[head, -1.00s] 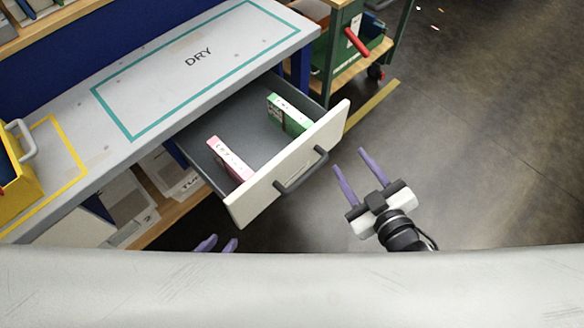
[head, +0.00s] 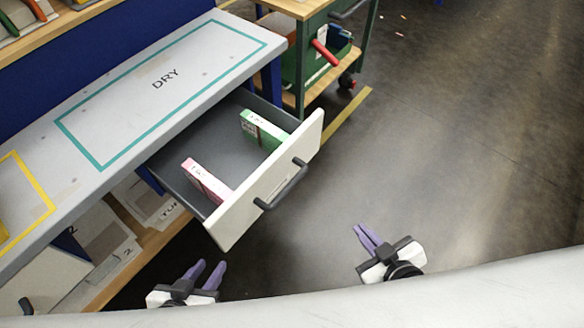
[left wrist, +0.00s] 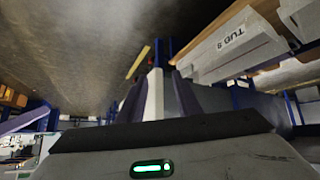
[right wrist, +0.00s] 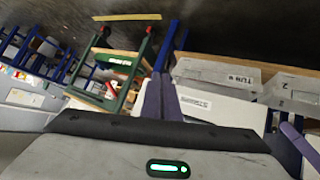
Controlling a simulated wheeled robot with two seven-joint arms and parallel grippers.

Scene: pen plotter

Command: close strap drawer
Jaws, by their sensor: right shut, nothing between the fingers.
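The drawer (head: 262,187) stands pulled out from under the grey bench, with a white front and a dark bar handle (head: 283,186). A pink box (head: 206,181) and a green box (head: 264,130) stand inside it. My left gripper (head: 211,263) is open and empty, below and apart from the drawer front's near left corner. Its fingers also show apart in the left wrist view (left wrist: 160,98). My right gripper (head: 366,228) is shut and empty, to the lower right of the handle and clear of it. The strap is not identifiable.
The bench top (head: 215,62) carries a teal outline marked DRY. A wooden shelf (head: 148,248) with pale bins lies under the bench. The floor (head: 460,130) to the right is clear.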

